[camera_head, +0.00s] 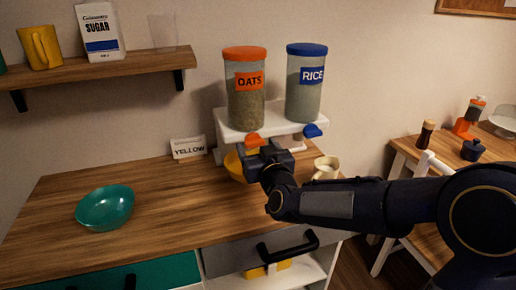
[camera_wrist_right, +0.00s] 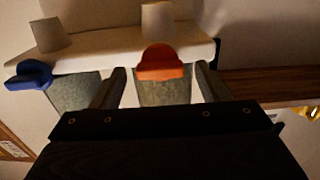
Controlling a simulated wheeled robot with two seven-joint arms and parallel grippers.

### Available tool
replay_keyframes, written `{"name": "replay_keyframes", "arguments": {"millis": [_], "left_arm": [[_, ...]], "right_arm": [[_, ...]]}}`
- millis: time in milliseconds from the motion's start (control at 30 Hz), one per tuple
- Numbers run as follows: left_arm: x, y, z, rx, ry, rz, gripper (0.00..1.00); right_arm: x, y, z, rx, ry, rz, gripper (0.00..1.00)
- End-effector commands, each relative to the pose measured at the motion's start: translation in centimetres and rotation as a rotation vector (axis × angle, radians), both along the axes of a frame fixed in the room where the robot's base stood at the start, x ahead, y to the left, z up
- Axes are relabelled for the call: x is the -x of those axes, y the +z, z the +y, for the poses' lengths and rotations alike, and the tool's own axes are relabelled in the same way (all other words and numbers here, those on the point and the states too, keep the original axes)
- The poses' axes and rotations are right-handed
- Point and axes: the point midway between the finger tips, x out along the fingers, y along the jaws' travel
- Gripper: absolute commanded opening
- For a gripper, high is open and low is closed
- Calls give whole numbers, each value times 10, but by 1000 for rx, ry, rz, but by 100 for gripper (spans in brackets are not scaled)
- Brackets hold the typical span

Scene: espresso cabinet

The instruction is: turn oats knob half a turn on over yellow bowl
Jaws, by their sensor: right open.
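The oats dispenser (camera_head: 245,95), with an orange lid and OATS label, stands on a white stand. Its orange knob (camera_head: 254,140) sticks out below it. My right gripper (camera_head: 265,153) is at this knob, just below and in front of it. In the right wrist view the orange knob (camera_wrist_right: 162,66) shows between the two open fingers; I cannot tell whether they touch it. The yellow bowl (camera_head: 233,166) is below the oats outlet, mostly hidden by my gripper. A card reading YELLOW (camera_head: 188,148) stands to its left. My left gripper is not in view.
The rice dispenser (camera_head: 304,90) and its blue knob (camera_head: 313,130) are close on the right; the blue knob also shows in the wrist view (camera_wrist_right: 30,76). A cream jug (camera_head: 326,168) stands right of my gripper. A teal bowl (camera_head: 105,208) is at left on the wooden counter.

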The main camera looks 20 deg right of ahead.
Motion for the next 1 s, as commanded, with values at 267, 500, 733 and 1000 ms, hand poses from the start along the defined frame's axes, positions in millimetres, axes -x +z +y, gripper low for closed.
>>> {"name": "replay_keyframes", "arguments": {"millis": [267,500,733,1000], "left_arm": [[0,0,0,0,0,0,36],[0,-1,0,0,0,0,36],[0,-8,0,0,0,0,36],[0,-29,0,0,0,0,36]], "right_arm": [[0,0,0,0,0,0,39],[0,0,0,-3,0,-1,24],[1,-1,0,-59,0,-1,24],[0,-4,-1,-245,-1,5,24]]}}
